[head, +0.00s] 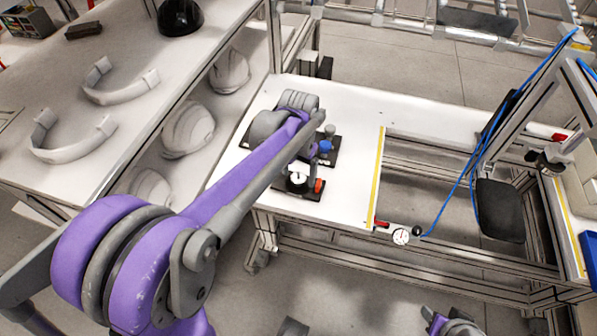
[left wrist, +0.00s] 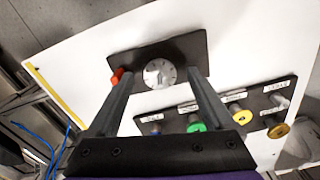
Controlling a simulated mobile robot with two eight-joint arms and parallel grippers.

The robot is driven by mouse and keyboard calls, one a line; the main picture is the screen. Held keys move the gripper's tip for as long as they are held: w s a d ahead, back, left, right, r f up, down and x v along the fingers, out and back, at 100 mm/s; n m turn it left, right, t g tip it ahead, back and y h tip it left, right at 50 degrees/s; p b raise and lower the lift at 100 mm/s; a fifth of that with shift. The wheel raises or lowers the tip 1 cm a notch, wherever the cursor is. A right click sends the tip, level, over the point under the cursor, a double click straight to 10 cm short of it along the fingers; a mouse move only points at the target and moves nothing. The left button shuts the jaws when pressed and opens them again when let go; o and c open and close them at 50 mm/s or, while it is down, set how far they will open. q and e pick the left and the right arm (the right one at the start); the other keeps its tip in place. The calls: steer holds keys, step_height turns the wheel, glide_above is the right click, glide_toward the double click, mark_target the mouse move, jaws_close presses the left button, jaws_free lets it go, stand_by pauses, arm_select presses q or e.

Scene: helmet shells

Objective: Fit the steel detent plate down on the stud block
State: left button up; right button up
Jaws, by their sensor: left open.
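A round pale steel disc with dark marks, which looks like the detent plate (left wrist: 160,73), is on a black rectangular block (left wrist: 122,62) with an orange-red knob at its left end. I cannot tell whether the disc is seated, or whether this is the stud block. The disc also shows in the head view (head: 298,179), near the table's front edge. My left gripper (left wrist: 160,80) is open, its two fingers apart on either side of the disc in the wrist picture. Whether they touch it is unclear.
A second black block (left wrist: 285,90) with labelled blue, green and yellow knobs lies close by. My left arm partly covers the white table (head: 350,110). A yellow strip (head: 377,180) marks its right edge, with a gauge (head: 401,236) beyond. Helmet shells (head: 187,130) fill the left shelf.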

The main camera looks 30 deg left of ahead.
mark_target(299, 173)
arm_select(q)
step_height(299, 173, up, 11)
steer(key=p, duration=0.1)
stand_by(0.5)
steer(key=shift+f, duration=0.1)
steer(key=s+d+f+t+p, duration=0.2)
steer(key=s+d+f, duration=0.1)
steer(key=s, duration=0.4)
steer(key=s+d+f+t+p, duration=0.1)
steer(key=s+d+f+t, duration=0.2)
steer(key=s, duration=0.5)
steer(key=shift+s+d+f+p, duration=0.3)
steer(key=shift+d+f+p, duration=0.05)
steer(key=shift+d+p, duration=0.05)
